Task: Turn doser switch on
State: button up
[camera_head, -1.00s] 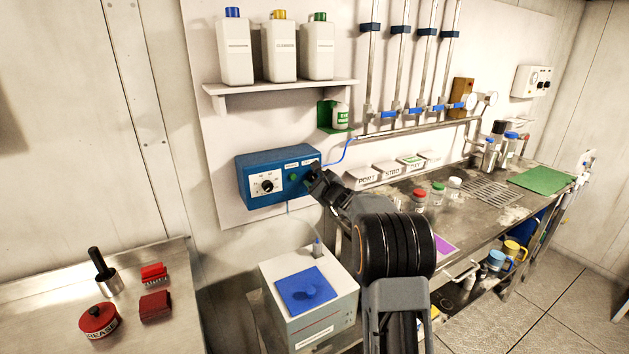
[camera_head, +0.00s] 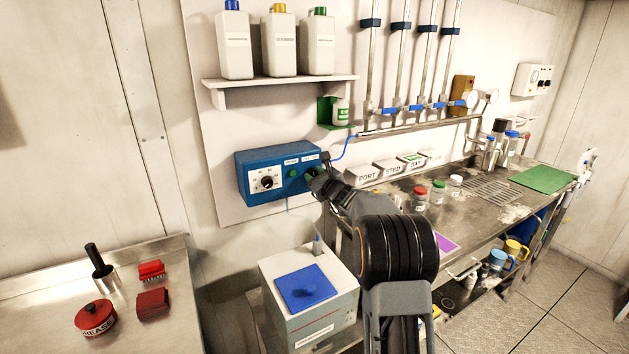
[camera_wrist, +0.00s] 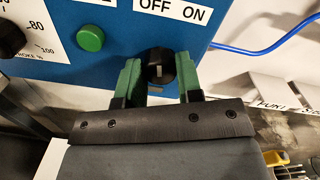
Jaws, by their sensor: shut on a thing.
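The blue doser box (camera_head: 262,160) is fixed to the white wall panel. In the wrist view its blue face (camera_wrist: 105,50) carries a label (camera_wrist: 172,12) reading "OFF" on the left and "ON" on the right. Below the label is the black doser switch knob (camera_wrist: 161,68) with a pale mark on it. My gripper (camera_wrist: 160,80) is shut on the knob, one green finger on each side. In the head view my gripper (camera_head: 312,180) is at the box's right end and hides the switch.
A green button (camera_wrist: 90,38) and a black dial (camera_head: 267,183) sit left of the switch. A blue tube (camera_head: 345,148) leaves the box's right side. A shelf (camera_head: 285,82) with bottles is above; a white container (camera_head: 335,300) with a blue top is below.

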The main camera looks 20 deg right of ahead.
jog(key=m, duration=0.4)
jog(key=shift+f+m+b, duration=0.1)
jog(key=shift+m+b, duration=0.2)
jog(key=shift+b, duration=0.1)
jog(key=shift+m, duration=1.9)
jog(key=o, duration=0.9)
jog(key=shift+o, duration=0.2)
jog(key=s+d+b, duration=0.1)
jog(key=s+b, duration=0.1)
jog(key=s, duration=1.1)
jog(key=shift+s+d+f+b, duration=0.2)
jog(key=shift+s+d+b, duration=0.1)
jog(key=shift+s+d, duration=0.1)
